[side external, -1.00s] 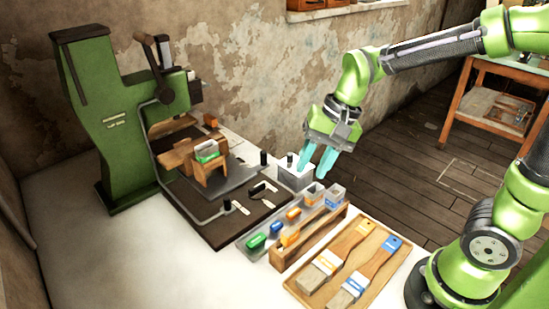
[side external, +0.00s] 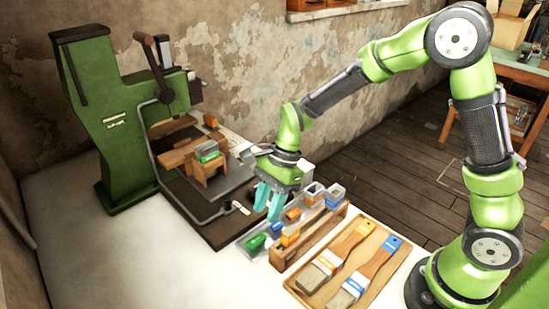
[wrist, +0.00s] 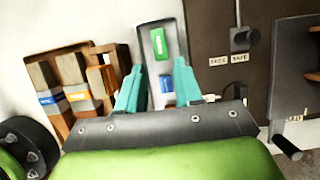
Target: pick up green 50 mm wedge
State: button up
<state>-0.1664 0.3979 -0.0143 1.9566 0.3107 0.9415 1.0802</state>
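The green wedge (side external: 257,243) lies at the near left end of a clear grey tray (side external: 242,248) in the side view. In the wrist view the green wedge (wrist: 158,42) lies beyond the fingertips, and the blue wedge (wrist: 166,84) sits between the fingers. My gripper (side external: 269,213) points down over the tray, right of and farther back than the green wedge. Its teal fingers (wrist: 158,78) are apart with nothing held. I cannot tell its exact height above the tray.
The blue wedge (side external: 277,227) and an orange piece (side external: 293,214) lie in the same tray. A wooden rack (side external: 310,242) stands alongside, with a brush tray (side external: 390,262) to its right. The green press (side external: 120,130) stands at the left. White tabletop is clear in front.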

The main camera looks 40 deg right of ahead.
aim_at(257, 239)
jog(key=x, duration=0.7)
jog(key=shift+a+f, duration=0.2)
jog(key=shift+f, duration=0.05)
grip_shut()
